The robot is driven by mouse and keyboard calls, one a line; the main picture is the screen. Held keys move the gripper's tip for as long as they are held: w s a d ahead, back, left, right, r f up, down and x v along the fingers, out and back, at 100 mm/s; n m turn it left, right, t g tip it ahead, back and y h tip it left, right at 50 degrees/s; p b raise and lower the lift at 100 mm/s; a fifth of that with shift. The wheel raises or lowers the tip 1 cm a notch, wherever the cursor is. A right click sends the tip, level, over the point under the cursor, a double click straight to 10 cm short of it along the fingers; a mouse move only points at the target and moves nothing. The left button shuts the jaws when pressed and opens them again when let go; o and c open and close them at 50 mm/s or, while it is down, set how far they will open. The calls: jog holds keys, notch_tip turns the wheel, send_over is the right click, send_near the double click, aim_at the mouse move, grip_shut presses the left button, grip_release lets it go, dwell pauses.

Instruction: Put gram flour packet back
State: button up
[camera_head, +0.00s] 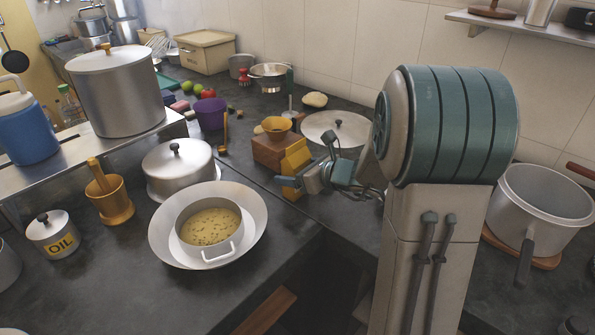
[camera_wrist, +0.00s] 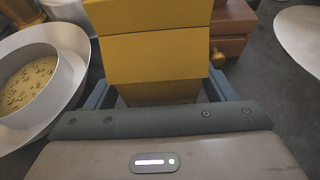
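The yellow packet (camera_head: 297,158), most likely the gram flour, stands tilted beside a brown wooden box (camera_head: 273,150) on the dark counter. In the wrist view the packet (camera_wrist: 160,55) fills the upper middle, its lower part between my two fingers. My gripper (camera_head: 296,182) is at the packet's near side, low over the counter; it also shows in the wrist view (camera_wrist: 158,92). The fingers stand wide apart, one on each side of the packet. Whether they press on it is unclear.
A pot of yellow soup (camera_head: 211,226) in a wide metal dish (camera_head: 163,248) stands close left of my gripper. A dark gap opens in front of the counter.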

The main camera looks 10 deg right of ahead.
jog(key=shift+o, duration=0.3)
jog(key=shift+r, duration=0.1)
jog(key=shift+r+p, duration=0.2)
jog(key=shift+p, duration=0.1)
jog(key=p+v, duration=0.1)
jog(key=v, duration=1)
jog(key=s+a+f+n+g, duration=0.3)
jog(key=s+a+n+g, duration=0.4)
jog(key=s+a+n, duration=0.45)
jog(key=s+d+n+g+h, duration=0.1)
jog(key=s+d+n+h, duration=0.4)
jog(key=n, duration=1.2)
jog(key=s+h, duration=0.2)
jog(key=shift+s+d+f+g+h, duration=0.25)
jog(key=shift+s+d+g+h, duration=0.05)
jog(key=shift+s+d+g, duration=0.1)
